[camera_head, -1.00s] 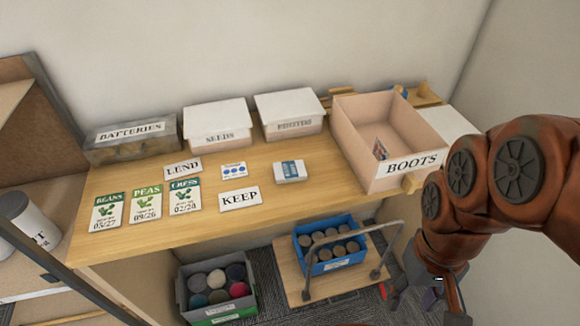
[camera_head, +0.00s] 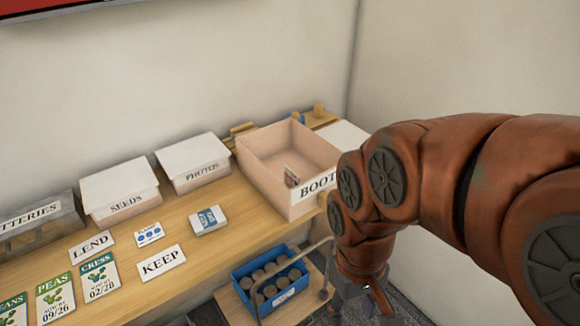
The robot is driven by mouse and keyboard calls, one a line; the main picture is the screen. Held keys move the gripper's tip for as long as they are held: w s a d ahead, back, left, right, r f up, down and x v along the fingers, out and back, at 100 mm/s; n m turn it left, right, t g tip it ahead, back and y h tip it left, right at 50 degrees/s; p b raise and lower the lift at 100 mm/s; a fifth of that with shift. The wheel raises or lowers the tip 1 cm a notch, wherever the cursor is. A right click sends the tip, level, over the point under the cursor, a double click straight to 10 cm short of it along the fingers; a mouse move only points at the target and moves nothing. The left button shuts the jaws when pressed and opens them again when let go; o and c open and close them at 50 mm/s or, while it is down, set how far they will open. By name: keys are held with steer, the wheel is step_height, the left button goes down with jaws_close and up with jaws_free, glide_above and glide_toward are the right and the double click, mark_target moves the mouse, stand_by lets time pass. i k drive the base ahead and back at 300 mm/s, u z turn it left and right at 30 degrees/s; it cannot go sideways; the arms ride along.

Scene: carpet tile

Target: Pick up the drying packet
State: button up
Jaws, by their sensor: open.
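A small flat white packet with blue dots (camera_head: 149,234) lies on the wooden shelf, between the LEND card and the KEEP card; its print is too small to read, so I cannot tell for sure that it is the drying packet. A small white box with a blue label (camera_head: 208,220) lies to its right. My gripper (camera_head: 372,303) hangs low at the bottom right, in front of the shelf, partly hidden by my arm. It is open and apart from all of these.
Lidded SEEDS (camera_head: 119,190) and PHOTOS (camera_head: 193,163) boxes and a BATTERIES box (camera_head: 38,225) line the wall. Seed packets (camera_head: 100,278) lie at the left. A blue crate of round pots (camera_head: 272,285) stands below, beside a metal rail.

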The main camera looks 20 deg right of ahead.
mark_target(210, 219)
steer(key=u, duration=2.45)
steer(key=k, duration=0.8)
steer(key=u, duration=0.5)
